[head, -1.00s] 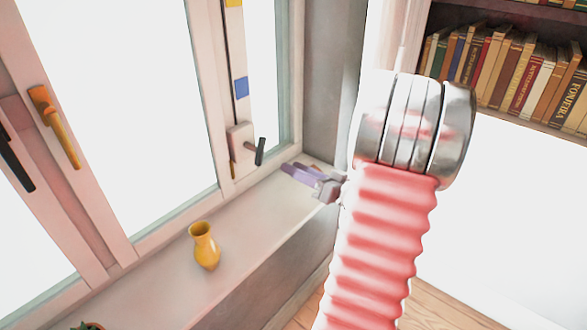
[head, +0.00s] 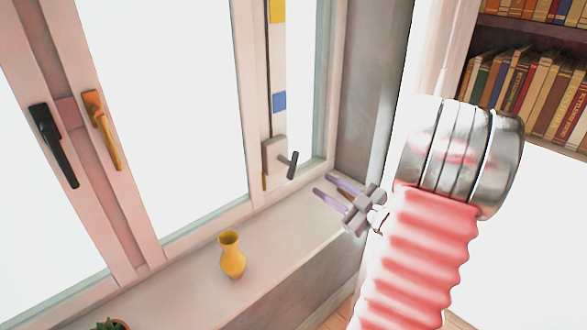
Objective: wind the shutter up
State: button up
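The shutter winder is a pale box (head: 273,161) low on the window frame, with a short dark crank handle (head: 292,165) on its right side. A strip (head: 278,60) with yellow and blue patches runs up from the box. My gripper (head: 324,185) has two purple fingers, spread apart and empty. It is to the right of and a little below the crank in the head view, with its fingers pointing left towards the window. A gap shows between fingertips and crank. No shutter can be made out in the bright panes.
A yellow vase (head: 232,257) stands on the sill (head: 190,297), left of my gripper, with a plant (head: 112,325) at the bottom edge. Black (head: 53,146) and orange (head: 102,130) window handles are at left. A bookshelf (head: 520,33) is at upper right.

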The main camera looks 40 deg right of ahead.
aim_at(295, 169)
jog(key=n, duration=2.7)
jog(key=w, duration=1.3)
jog(key=shift+w+a+f, duration=0.1)
jog(key=shift+w+a, duration=0.15)
jog(key=shift+w, duration=0.15)
jog(key=shift+c, duration=0.5)
grip_shut()
